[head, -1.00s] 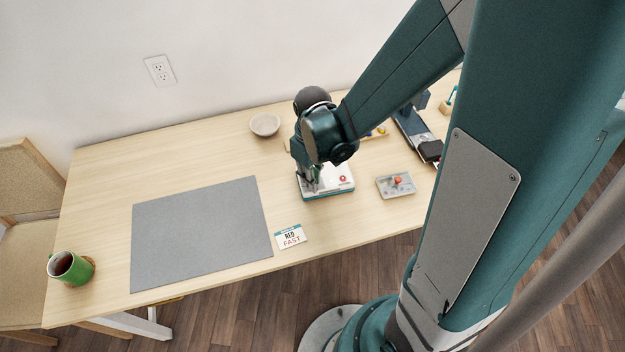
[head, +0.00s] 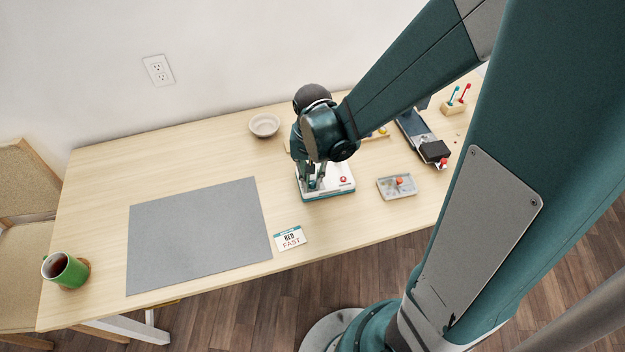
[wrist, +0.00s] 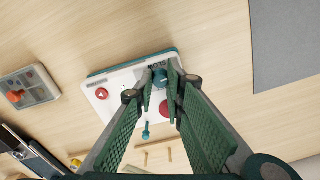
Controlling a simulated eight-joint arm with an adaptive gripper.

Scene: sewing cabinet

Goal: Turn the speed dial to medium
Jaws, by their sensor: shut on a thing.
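A white control box with a teal edge (head: 342,192) sits on the table in the head view, and its white top (wrist: 125,78) shows in the wrist view. A teal-blue dial (wrist: 160,78) is on it beside the printed word SLOW. My gripper (wrist: 161,71) is shut on the dial, one fingertip on each side. The dial's pointer is too small and covered to read. In the head view my gripper (head: 312,184) reaches down onto the box's left part and hides the dial.
The box also has a red button (wrist: 103,94) and a round red part (wrist: 169,109) close by the fingers. A card reading RED FAST (head: 290,238), a grey tray (head: 385,191) and a bowl (head: 264,125) stand around. A grey mat (head: 195,235) lies left, empty.

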